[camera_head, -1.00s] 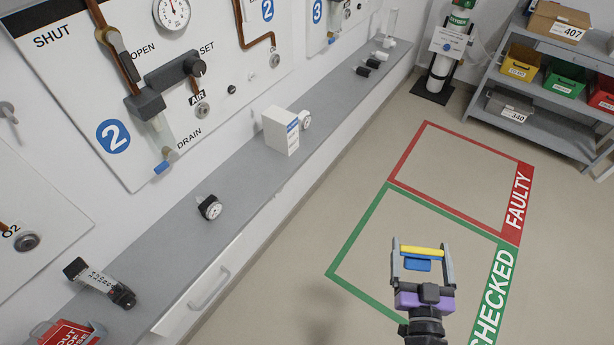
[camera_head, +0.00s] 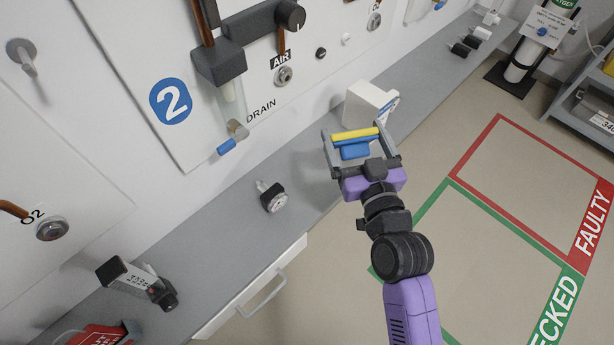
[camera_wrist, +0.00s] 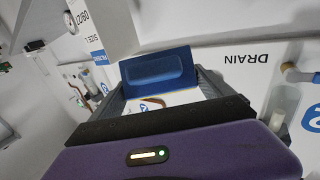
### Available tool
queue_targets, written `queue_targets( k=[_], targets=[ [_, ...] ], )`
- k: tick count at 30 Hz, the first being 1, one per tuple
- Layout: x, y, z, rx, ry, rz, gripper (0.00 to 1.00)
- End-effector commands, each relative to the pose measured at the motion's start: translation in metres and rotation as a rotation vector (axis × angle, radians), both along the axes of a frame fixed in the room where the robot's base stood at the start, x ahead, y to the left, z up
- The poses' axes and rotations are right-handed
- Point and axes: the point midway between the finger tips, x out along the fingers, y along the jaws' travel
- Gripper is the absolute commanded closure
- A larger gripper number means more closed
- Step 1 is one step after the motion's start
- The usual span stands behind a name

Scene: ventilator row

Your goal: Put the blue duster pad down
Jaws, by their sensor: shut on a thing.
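The blue duster pad (camera_head: 354,151) is between the fingers of my gripper (camera_head: 354,133), with a yellow strip along its far side. My gripper is shut on it and holds it up, over or in front of the grey shelf (camera_head: 225,230) along the wall. In the wrist view the pad (camera_wrist: 157,68) shows as a blue plate with a raised blue block, spanning the two fingers. The gap between pad and shelf is hard to judge.
A white box (camera_head: 368,104) stands just beyond my gripper. Bare shelf lies between these. Green and red floor outlines are at right.

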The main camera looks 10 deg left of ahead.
Motion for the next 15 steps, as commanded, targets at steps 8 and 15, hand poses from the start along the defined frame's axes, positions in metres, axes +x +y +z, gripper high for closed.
queue_targets(
  k=[8, 15],
  targets=[
    [0.015, 0.069, 0.052, -0.004, -0.007, 0.138, 0.57],
    [0.012, 0.086, 0.079, -0.008, -0.001, 0.162, 0.57]
  ],
)
